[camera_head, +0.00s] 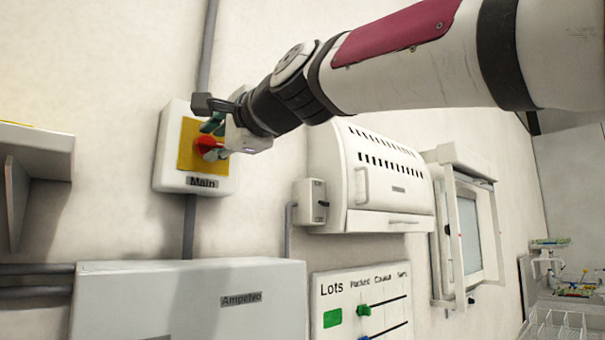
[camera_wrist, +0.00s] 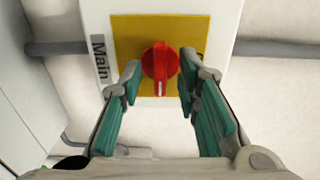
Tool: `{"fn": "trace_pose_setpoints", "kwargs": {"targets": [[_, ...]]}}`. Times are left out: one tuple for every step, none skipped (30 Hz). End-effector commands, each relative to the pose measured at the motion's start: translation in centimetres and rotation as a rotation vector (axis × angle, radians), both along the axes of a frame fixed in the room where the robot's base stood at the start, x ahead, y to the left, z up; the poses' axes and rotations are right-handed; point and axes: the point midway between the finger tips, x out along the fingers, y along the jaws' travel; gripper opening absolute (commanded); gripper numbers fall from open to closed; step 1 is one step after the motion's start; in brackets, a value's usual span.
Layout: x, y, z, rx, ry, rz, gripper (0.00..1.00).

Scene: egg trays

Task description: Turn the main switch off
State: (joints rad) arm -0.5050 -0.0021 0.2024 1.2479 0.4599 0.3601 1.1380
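The main switch is a red rotary knob (camera_wrist: 160,66) on a yellow plate (camera_wrist: 195,30), mounted on a white box labelled "Main" on the wall. In the head view the red knob (camera_head: 207,144) is partly covered by my gripper (camera_head: 212,140). In the wrist view my gripper (camera_wrist: 158,82) is open, with one green-padded finger on each side of the knob. A gap shows between the knob and each fingertip. A white mark on the knob points toward the gripper's palm in the wrist view.
A grey box labelled "Ampelvo" (camera_head: 190,305) is below the switch. A white vented cabinet (camera_head: 385,185) and a small wall box (camera_head: 311,201) are to the right. A "Lots" board (camera_head: 360,305) hangs below them. A shelf (camera_head: 35,150) juts out at left.

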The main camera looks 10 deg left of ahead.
Motion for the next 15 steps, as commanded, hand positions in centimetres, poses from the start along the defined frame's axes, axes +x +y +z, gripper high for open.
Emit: {"fn": "trace_pose_setpoints", "kwargs": {"targets": [[0.08, 0.14, 0.0, 0.0, 0.0, 0.001, 0.3], [0.11, 0.18, 0.0, 0.0, 0.0, 0.0, 0.3], [0.13, 0.2, -0.01, 0.0, 0.0, 0.0, 0.3], [0.15, 0.2, 0.0, 0.0, 0.0, 0.0, 0.3], [0.15, 0.2, -0.01, 0.0, 0.0, 0.0, 0.3], [0.15, 0.19, -0.01, 0.0, 0.0, 0.0, 0.3], [0.15, 0.19, -0.01, 0.0, 0.0, 0.0, 0.3], [0.16, 0.18, -0.02, -0.001, -0.001, 0.0, 0.3], [0.15, 0.17, -0.01, -0.001, -0.001, 0.0, 0.3], [0.15, 0.17, -0.01, -0.001, -0.001, 0.0, 0.23], [0.15, 0.17, -0.01, -0.001, -0.001, 0.0, 0.16], [0.15, 0.16, -0.01, -0.001, -0.001, 0.0, 0.07], [0.14, 0.17, -0.01, -0.001, -0.001, 0.0, 0.01], [0.15, 0.16, -0.01, -0.001, -0.001, 0.0, 0.0], [0.15, 0.16, -0.01, -0.001, -0.001, 0.0, 0.0]]}}
